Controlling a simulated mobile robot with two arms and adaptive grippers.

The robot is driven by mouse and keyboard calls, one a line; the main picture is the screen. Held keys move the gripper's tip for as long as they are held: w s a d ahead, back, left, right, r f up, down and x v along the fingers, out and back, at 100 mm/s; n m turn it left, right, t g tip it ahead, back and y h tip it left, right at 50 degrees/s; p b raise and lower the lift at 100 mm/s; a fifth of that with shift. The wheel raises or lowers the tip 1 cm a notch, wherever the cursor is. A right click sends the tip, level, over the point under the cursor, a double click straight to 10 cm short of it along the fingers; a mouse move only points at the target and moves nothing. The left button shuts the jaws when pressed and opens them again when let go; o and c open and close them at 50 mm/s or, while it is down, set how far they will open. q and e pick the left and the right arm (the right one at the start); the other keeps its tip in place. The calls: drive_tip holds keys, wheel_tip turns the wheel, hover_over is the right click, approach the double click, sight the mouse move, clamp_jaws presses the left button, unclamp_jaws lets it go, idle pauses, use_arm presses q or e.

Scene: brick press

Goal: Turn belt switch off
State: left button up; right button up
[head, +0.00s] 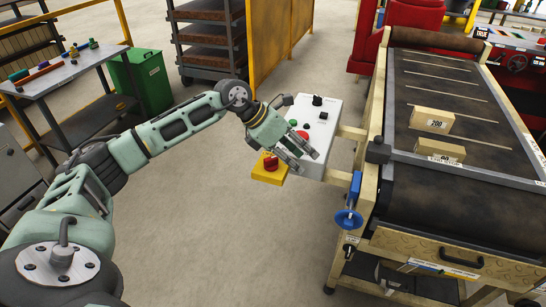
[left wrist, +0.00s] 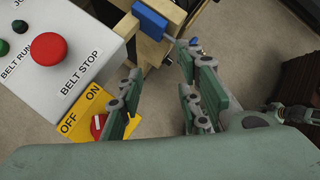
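The belt switch is a yellow plate (head: 262,176) with a red knob (head: 270,163), at the lower left corner of a light grey control box (head: 322,105). In the left wrist view the plate (left wrist: 72,128) reads OFF and ON, and the red knob (left wrist: 98,124) is partly hidden behind a finger. I cannot tell for sure which word the knob points to. My left gripper (head: 305,162) is just right of the switch, in front of the box. In the left wrist view its fingers (left wrist: 160,97) are apart with nothing between them. My right gripper is not in view.
A red BELT STOP button (left wrist: 48,48) is on the box close by. A conveyor (head: 440,100) with two tan bricks (head: 433,119) stands right of it.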

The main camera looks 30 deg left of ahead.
sight(270, 158)
use_arm(q)
drive_tip(key=s+a+r+g+y, duration=0.15)
drive_tip(key=a+y, duration=0.25)
drive_tip(key=a, duration=0.7)
drive_tip(key=p+x, duration=0.1)
drive_tip(key=x, duration=0.2)
drive_tip(key=p+x, duration=0.1)
drive_tip(key=x, duration=0.2)
drive_tip(key=shift+a+f+p, duration=0.15)
drive_tip(key=shift+f+p, duration=0.2)
drive_tip(key=shift+f, duration=0.05)
drive_tip(key=shift+w+f, duration=0.2)
drive_tip(key=shift+f, duration=0.4)
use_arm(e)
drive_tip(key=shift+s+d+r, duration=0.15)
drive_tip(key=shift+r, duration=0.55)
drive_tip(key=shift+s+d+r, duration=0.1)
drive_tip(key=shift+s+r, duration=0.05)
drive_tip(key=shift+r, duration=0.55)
use_arm(q)
clamp_jaws()
